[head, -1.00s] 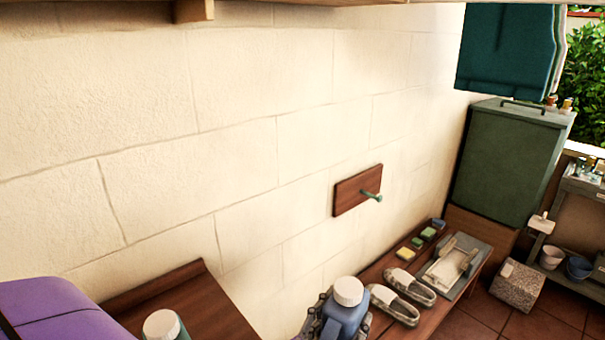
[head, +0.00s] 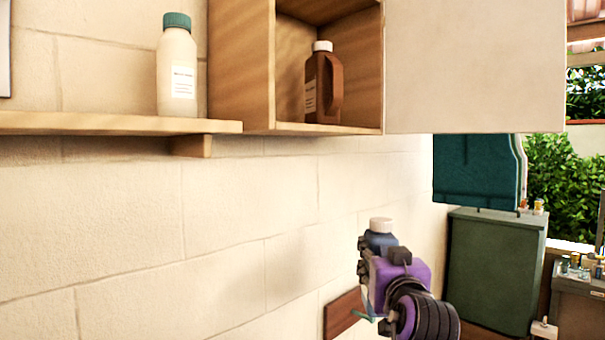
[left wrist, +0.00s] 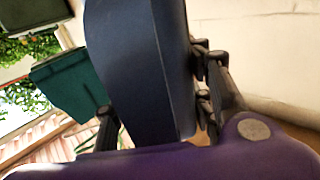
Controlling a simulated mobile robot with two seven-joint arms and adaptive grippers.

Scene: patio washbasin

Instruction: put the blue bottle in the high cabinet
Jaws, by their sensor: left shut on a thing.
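The blue bottle (head: 379,240) with a white cap is upright, held in front of the wall and lower than the cabinet. My left gripper (head: 381,254) is shut on it; the gripper hides its lower part. In the left wrist view the dark blue bottle body (left wrist: 142,70) stands between the fingers (left wrist: 155,105). The high wooden cabinet (head: 243,70) is open at the front. A brown bottle (head: 324,85) with a white cap stands inside, toward the right. My right gripper is not in view.
A pale panel (head: 475,65) extends right from the cabinet's open front. A wooden shelf (head: 90,123) to the left bears a white bottle (head: 177,75) with a green cap. A wooden wall plaque (head: 343,315) is below, behind my arm.

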